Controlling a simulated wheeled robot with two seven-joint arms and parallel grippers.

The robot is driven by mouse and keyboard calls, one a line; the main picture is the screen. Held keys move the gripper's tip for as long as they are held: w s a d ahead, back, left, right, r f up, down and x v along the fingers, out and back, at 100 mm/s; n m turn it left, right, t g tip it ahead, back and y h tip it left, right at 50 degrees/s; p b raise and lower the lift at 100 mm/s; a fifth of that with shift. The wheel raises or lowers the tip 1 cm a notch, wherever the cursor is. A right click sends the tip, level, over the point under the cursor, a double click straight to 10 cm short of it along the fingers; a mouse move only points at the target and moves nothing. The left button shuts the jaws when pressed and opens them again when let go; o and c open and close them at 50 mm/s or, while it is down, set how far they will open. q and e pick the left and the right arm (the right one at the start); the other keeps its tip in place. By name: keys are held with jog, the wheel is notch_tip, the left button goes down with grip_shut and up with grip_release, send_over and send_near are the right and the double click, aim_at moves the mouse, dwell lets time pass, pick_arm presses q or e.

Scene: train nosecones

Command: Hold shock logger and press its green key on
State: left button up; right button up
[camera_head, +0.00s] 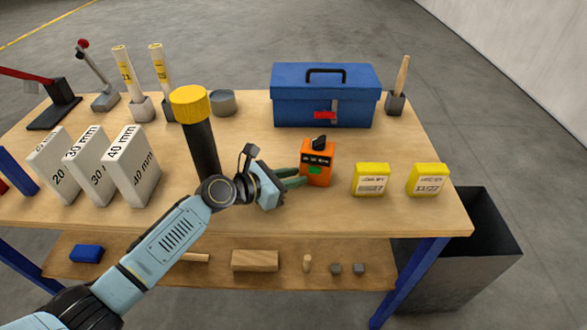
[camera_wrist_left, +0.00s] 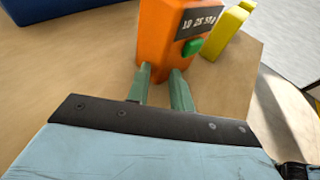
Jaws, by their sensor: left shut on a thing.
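The shock logger (camera_head: 318,150) is an orange box with a black knob on top, a dark panel with light markings and a green key (camera_head: 315,170) low on its front. It stands upright on the workbench. My left gripper (camera_head: 302,178) reaches it from the left, its green fingers shut on the logger's lower part. In the left wrist view the fingers (camera_wrist_left: 160,75) meet the logger (camera_wrist_left: 160,40) near its base, and the green key (camera_wrist_left: 193,46) shows clear of them on the adjoining face. My right gripper is in neither view.
Two yellow boxes (camera_head: 371,179) (camera_head: 427,179) stand right of the logger. A blue toolbox (camera_head: 326,96) stands behind it. A black post with a yellow cap (camera_head: 190,97) and white gauge blocks (camera_head: 132,166) stand left. A dark bin (camera_head: 460,250) is beside the workbench (camera_head: 250,215).

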pick_arm(q)
grip_shut()
jog(key=shift+c, duration=0.9)
grip_release()
jog(key=o, duration=1.5)
jog(key=shift+o, duration=0.2)
